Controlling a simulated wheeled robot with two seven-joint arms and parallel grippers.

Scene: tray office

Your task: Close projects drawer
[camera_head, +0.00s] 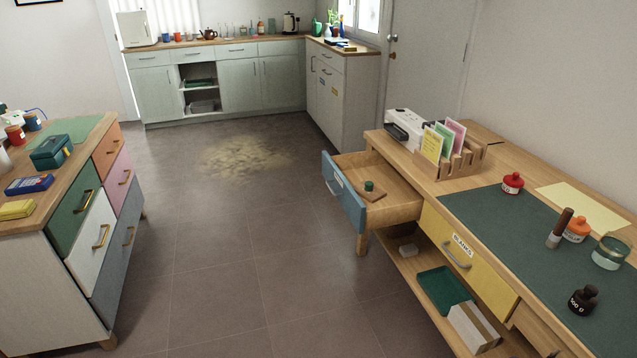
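A drawer with a blue front (343,199) stands pulled out from the far end of the wooden desk on the right. Its front faces left and carries a pale handle and a small label that I cannot read. Inside it lies a wooden block with a dark green knob (369,186). I cannot confirm from the label that this is the projects drawer. Beside it, a yellow drawer (470,262) labelled "BLANKS" appears shut. Neither of my grippers is in view.
The desk (400,157) bears a card rack (455,163), bottles and a green mat. A lower shelf holds a green tray (443,288). A cabinet with several coloured drawers (78,213) stands left. Open floor (220,240) lies between them. A kitchen counter (230,85) is at the back.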

